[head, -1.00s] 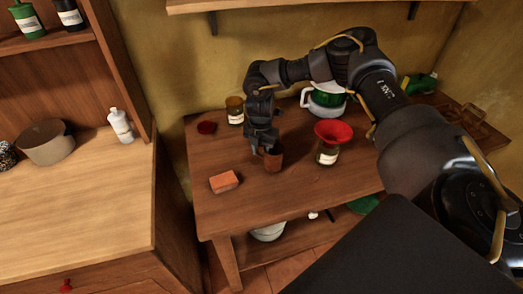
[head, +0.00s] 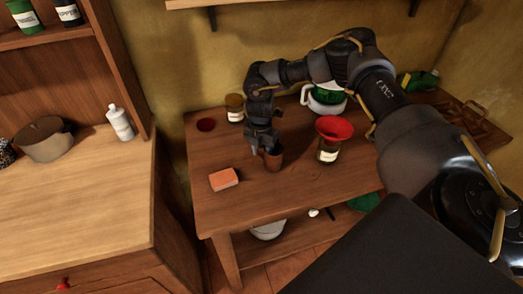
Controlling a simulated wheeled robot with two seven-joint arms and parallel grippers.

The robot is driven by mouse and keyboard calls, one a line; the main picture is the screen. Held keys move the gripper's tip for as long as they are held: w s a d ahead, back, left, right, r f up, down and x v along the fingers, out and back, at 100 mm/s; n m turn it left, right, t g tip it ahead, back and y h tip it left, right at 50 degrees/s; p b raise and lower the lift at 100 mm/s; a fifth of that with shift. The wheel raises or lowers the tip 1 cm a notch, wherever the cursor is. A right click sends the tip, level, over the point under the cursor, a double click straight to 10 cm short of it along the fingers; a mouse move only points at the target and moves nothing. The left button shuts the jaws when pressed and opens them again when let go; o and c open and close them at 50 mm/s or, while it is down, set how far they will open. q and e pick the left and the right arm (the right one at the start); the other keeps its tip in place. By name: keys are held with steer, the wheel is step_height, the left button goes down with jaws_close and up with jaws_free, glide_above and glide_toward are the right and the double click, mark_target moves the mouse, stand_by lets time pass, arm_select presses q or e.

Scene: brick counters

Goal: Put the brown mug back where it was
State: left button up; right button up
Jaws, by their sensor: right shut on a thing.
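The brown mug (head: 273,161) is upright at the middle of the brown wooden table (head: 300,191). My right gripper (head: 263,147) reaches down from above and is shut on the mug's left side and rim. The fingertips are small and partly hidden by the gripper body. I cannot tell whether the mug's base touches the table. My left gripper is not in view.
An orange block (head: 224,179) lies left of the mug. A jar with a red funnel top (head: 330,150) stands to its right. A labelled jar (head: 235,108) and a dark red round thing (head: 206,125) are at the back left. The front middle is clear.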

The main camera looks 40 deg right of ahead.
steer(key=shift+f, duration=0.2)
steer(key=o, duration=1.3)
step_height(320, 180, up, 10)
steer(key=shift+w+f+b, duration=0.1)
steer(key=shift+f+b, duration=0.15)
steer(key=shift+b, duration=0.9)
steer(key=shift+r, duration=0.65)
steer(key=shift+f, duration=0.1)
